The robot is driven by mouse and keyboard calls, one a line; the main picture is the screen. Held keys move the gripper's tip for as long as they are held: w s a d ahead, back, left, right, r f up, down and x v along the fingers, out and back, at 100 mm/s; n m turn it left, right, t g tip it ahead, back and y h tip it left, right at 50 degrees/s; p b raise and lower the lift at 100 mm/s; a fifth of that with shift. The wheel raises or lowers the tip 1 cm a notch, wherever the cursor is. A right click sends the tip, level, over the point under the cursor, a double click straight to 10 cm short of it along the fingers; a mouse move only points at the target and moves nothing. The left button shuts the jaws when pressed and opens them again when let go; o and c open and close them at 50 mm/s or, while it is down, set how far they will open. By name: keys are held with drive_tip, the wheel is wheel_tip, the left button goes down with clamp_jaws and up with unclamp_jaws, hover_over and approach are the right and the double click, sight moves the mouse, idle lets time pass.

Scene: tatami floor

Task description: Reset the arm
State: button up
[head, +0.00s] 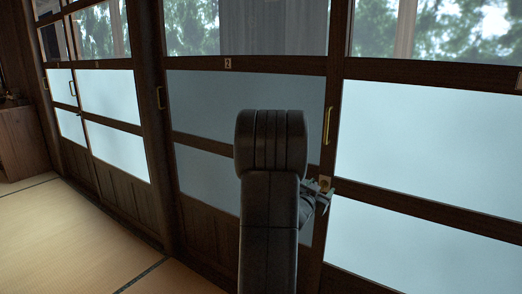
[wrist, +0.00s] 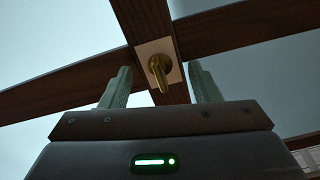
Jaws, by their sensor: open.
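My arm, dark and upright, stands in the middle of the head view. My gripper (head: 322,195) shows at its right side, partly hidden behind the arm, close to the dark wooden door frame. In the wrist view my gripper (wrist: 158,88) has its two pale green fingers spread wide apart with nothing held. Whether the fingers touch the door cannot be told.
Sliding doors with frosted panes (head: 430,150) fill the space ahead. Gold door pulls (head: 327,126) sit on the frames. A wooden cabinet (head: 20,142) stands at the far left. Tatami floor (head: 60,235) is clear at the lower left.

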drive_tip(key=shift+n+p, duration=0.75)
drive_tip(key=shift+n, duration=0.45)
drive_tip(key=shift+r, duration=0.1)
